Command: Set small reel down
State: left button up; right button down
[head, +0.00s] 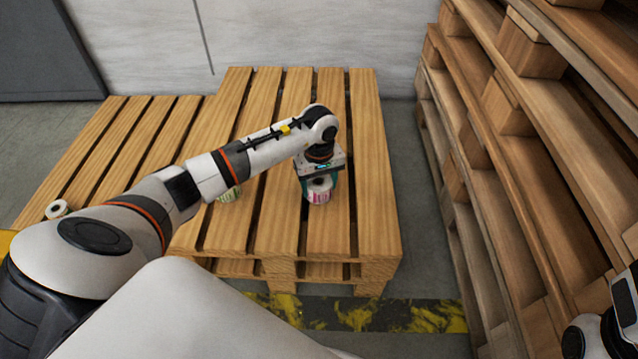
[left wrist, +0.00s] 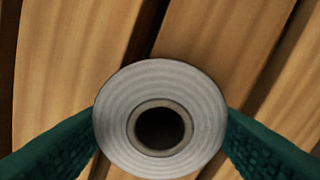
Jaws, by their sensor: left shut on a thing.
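The small reel (head: 320,190) is a white roll with pink print on its side, at the right-hand part of the slatted pallet. In the left wrist view its round white end (left wrist: 190,95) with a brown core faces the camera. My left gripper (head: 319,180) points down with its green fingers shut on the reel from both sides. The reel is upright; whether its lower end touches the slats I cannot tell. At the right edge of the head view part of my right arm shows, but its fingers do not.
The wooden pallet (head: 375,190) has bare slats around the reel. Another roll (head: 228,194) stands partly behind my left arm, and a white roll (head: 57,208) lies at the far left. Tall stacked pallets (head: 520,110) stand on the right. A wall (head: 310,40) closes the back.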

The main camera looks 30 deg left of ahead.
pick_arm(q)
jog(key=shift+f, duration=0.2)
jog(key=o, duration=1.1)
jog(key=shift+c, duration=0.2)
jog(key=shift+r, duration=0.1)
